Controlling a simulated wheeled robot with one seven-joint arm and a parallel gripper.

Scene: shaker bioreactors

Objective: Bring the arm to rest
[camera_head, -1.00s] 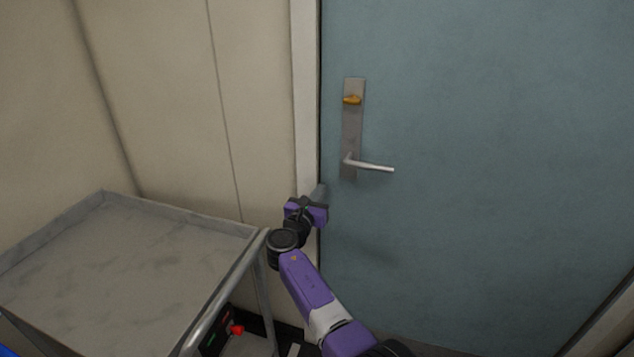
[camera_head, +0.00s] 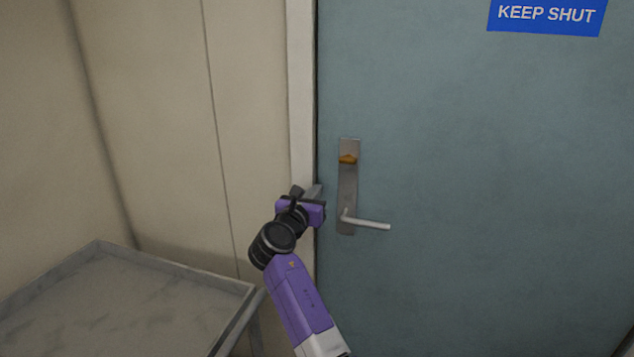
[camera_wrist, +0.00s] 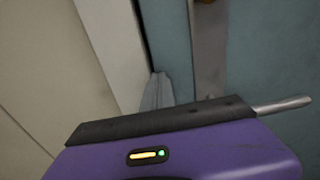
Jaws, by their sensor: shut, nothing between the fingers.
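My purple and black arm reaches up from the bottom of the head view. My gripper (camera_head: 315,191) is at its end, in front of the door's left edge and frame, left of the door's lock plate. Its grey fingers are together and hold nothing; they also show in the wrist view (camera_wrist: 157,91), pointing towards the gap between frame and door. The gripper looks apart from the lever handle (camera_head: 367,224). The wrist housing hides part of the lever in the wrist view.
The blue-grey door (camera_head: 480,200) is shut, with an orange thumb-turn (camera_head: 348,159) above the lever and a blue KEEP SHUT sign (camera_head: 547,15). A grey metal cart (camera_head: 110,310) stands at lower left by the beige wall (camera_head: 165,120).

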